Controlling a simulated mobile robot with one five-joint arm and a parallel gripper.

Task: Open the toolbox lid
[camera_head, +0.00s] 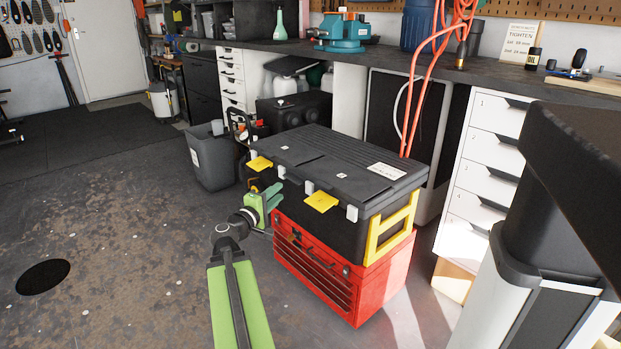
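The toolbox (335,222) is black, with a dark grey lid (335,160) that lies flat and closed on top. It has a yellow side handle (391,229) on the right. Two yellow latches, one at the left (260,163) and one at the right (321,201), stick outward from the front edge of the lid. The toolbox sits on a red drawer chest (340,285). My green gripper (272,194) is low at the left front of the toolbox, below the left latch. Its fingertips are small and hard to make out, and I cannot tell whether it touches the toolbox.
A grey bin (210,158) stands left of the toolbox. The dark workbench top (400,58) and white drawers (484,150) are behind and to the right. Orange cables (424,75) hang behind the lid's right rear. The floor (130,230) at the left is open.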

